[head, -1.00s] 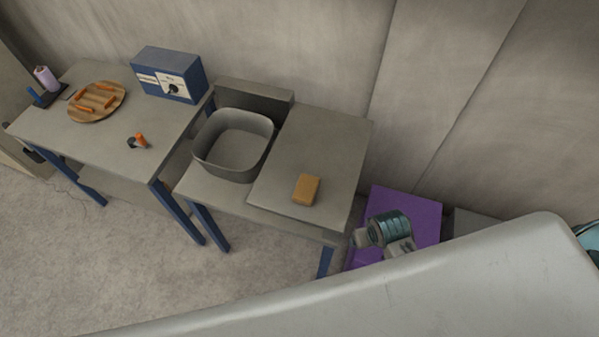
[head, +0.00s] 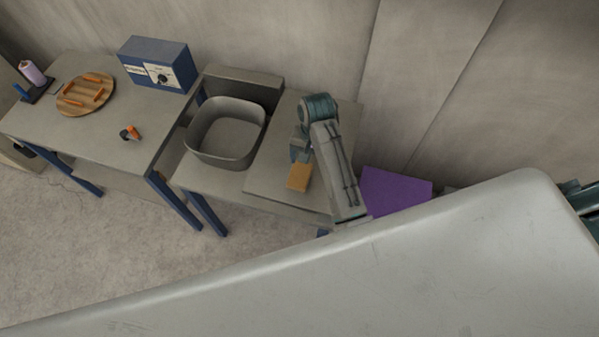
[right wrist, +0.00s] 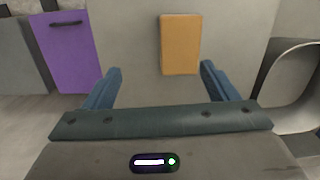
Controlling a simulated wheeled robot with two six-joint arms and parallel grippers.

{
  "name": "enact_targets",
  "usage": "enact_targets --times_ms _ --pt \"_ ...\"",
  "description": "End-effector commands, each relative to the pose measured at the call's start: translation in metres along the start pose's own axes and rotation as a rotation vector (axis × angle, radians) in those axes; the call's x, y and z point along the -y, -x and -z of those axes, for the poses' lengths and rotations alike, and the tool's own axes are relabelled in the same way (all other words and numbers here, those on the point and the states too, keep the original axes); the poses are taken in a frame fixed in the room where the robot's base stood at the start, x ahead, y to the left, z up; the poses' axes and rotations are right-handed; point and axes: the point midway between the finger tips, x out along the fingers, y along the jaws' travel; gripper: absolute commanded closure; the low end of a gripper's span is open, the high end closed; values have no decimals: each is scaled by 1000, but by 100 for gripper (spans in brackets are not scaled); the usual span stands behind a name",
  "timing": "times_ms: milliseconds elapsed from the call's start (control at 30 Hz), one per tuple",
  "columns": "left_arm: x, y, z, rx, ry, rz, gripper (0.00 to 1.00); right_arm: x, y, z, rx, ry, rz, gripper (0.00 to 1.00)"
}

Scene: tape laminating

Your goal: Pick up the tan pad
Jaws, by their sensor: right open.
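The tan pad (head: 299,177) lies flat on the raised grey board (head: 268,170) on the right-hand table. In the right wrist view the tan pad (right wrist: 180,44) shows whole, ahead of the fingertips and between their lines, a little right of the middle. My right gripper (head: 299,156) is over the board, just behind the pad in the head view. In the right wrist view its two blue fingers (right wrist: 160,70) are spread wide with nothing between them. The gripper's height above the board is hard to tell. My left gripper is not in view.
A grey basin (head: 227,133) stands left of the board; its rim also shows at the right of the wrist view (right wrist: 283,75). A purple panel (head: 397,191) is to the right. A blue box (head: 158,64) and wooden plate (head: 86,94) are on the left table.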

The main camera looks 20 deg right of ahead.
Motion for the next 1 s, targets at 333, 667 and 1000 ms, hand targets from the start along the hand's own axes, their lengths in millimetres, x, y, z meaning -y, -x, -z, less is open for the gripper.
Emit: enact_targets --times_ms 333,667,1000 --pt "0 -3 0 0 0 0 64 33 23 9 55 -63 -12 20" --pt "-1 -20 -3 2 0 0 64 32 -14 6 57 -61 -14 20" --pt "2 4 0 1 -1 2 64 30 -50 3 58 -60 -15 20"
